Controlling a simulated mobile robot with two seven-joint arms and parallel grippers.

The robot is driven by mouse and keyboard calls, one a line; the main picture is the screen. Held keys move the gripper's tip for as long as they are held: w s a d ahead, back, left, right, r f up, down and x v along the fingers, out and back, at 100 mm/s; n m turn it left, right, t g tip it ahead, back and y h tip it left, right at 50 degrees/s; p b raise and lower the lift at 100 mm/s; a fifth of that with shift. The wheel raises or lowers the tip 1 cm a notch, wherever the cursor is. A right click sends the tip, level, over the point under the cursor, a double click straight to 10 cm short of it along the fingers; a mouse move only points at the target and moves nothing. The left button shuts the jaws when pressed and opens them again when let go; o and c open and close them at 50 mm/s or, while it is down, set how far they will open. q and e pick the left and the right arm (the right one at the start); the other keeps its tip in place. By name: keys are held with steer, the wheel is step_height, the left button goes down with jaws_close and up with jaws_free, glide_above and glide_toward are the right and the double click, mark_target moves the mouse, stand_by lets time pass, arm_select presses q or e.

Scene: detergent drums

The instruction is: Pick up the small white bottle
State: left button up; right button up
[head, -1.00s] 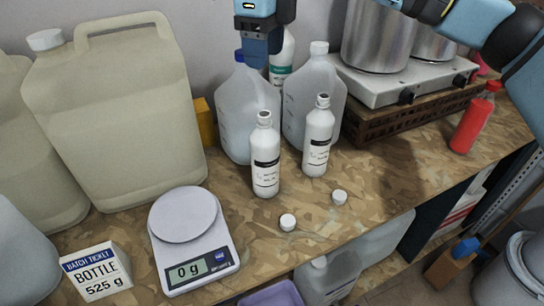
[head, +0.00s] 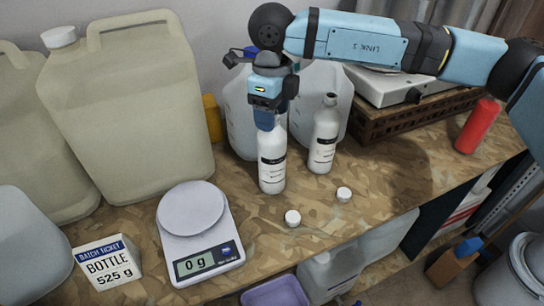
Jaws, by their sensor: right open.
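Two small white bottles with black-banded labels stand upright on the worktop (head: 400,200). My right gripper (head: 266,122) points down at the top of the left white bottle (head: 271,165) and hides its neck and mouth. The gripper is open; I cannot tell whether its fingers touch the bottle. The other white bottle (head: 323,142) stands just to the right, apart from the gripper. Two loose white caps, a nearer one (head: 292,218) and a farther one (head: 344,194), lie in front of the bottles. My left gripper is not in view.
A scale (head: 198,235) reading 0 g and a "BOTTLE 525 g" ticket (head: 106,263) are at front left. A large beige canister (head: 135,120) stands behind them. Translucent jugs (head: 240,108) stand close behind the bottles. A red bottle (head: 477,127) is at the right.

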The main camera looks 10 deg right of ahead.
steer(key=shift+f, duration=0.35)
jaws_close()
steer(key=shift+r, duration=0.1)
